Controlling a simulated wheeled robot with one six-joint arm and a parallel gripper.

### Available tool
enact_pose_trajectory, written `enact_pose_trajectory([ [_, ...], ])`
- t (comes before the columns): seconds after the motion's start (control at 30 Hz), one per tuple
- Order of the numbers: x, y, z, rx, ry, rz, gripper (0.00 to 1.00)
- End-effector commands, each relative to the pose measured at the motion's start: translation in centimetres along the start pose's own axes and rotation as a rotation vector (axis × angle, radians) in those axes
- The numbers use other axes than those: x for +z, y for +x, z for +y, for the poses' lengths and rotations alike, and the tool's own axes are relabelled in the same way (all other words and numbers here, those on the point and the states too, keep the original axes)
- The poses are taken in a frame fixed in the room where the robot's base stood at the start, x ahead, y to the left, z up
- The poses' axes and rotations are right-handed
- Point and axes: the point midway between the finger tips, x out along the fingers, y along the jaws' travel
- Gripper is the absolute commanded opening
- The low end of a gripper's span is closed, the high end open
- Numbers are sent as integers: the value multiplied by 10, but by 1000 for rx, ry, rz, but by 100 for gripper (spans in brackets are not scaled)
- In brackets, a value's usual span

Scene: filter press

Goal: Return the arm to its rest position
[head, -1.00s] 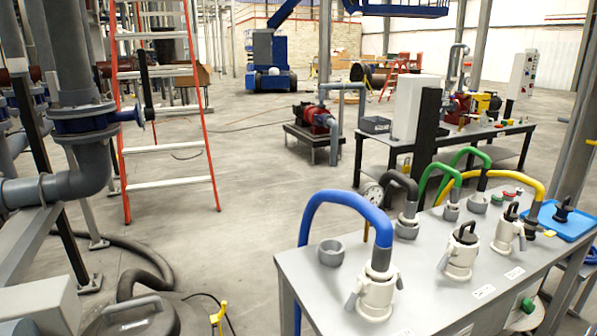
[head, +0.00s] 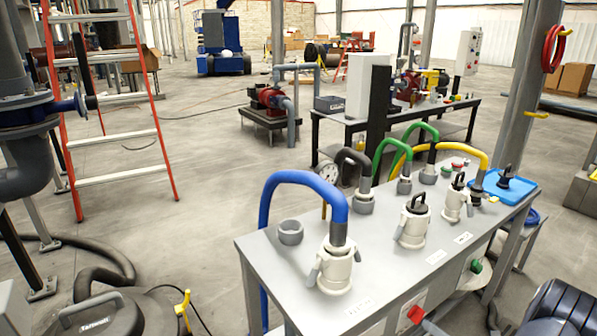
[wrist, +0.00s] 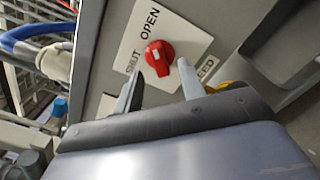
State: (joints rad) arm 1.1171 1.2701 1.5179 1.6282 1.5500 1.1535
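My gripper (wrist: 158,70) shows in the wrist view with its two grey fingers apart and nothing between them. A round red knob (wrist: 158,57) on a white label plate (wrist: 185,42) lies just beyond the fingertips. The plate reads OPEN and SHUT, with a partly hidden word that looks like FEED. Whether a finger touches the knob I cannot tell. In the head view the red knob (head: 416,314) is on the front of the grey bench (head: 390,262). My gripper cannot be made out there.
The bench top carries white couplings (head: 336,268), a blue hose (head: 300,178), green and yellow hoses and a blue tray (head: 515,190). An orange ladder (head: 110,100) and a dark floor hose (head: 115,255) are at left. Open floor (head: 200,215) lies between ladder and bench.

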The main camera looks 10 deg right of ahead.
Motion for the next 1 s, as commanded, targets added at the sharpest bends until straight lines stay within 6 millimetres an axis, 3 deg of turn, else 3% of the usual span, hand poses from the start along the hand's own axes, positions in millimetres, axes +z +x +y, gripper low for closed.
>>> enact_pose_trajectory([
  [0.17, -2, 36, 0, 3, -3, 3, 38],
  [1.0, -2, 31, -2, 0, -737, 0, 38],
])
